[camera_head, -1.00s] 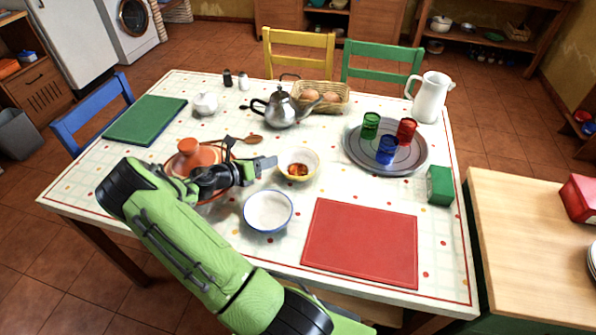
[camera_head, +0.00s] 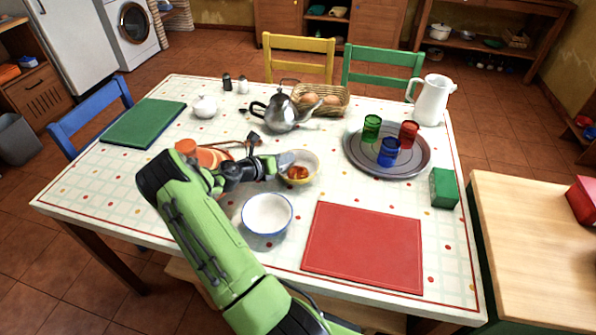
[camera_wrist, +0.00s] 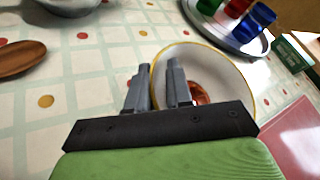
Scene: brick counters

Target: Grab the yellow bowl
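The yellow bowl (camera_head: 311,171), white inside with a yellow rim, sits upright on the table right of my gripper. Something red-orange lies in it. In the wrist view the yellow bowl (camera_wrist: 222,62) is just ahead, partly hidden by the right finger. My gripper (camera_wrist: 159,68) is open with a small gap between its fingers. The bowl's left rim runs at that gap, with one finger outside and the other over the inside. I cannot tell whether they touch it. In the head view my gripper (camera_head: 285,161) reaches the bowl's left side.
A white bowl with a blue rim (camera_head: 267,214) stands in front. An orange pot (camera_head: 208,157) is by my wrist. A teapot (camera_head: 281,112) stands behind; a round tray (camera_head: 405,165) with cups and a red mat (camera_head: 364,247) lie to the right.

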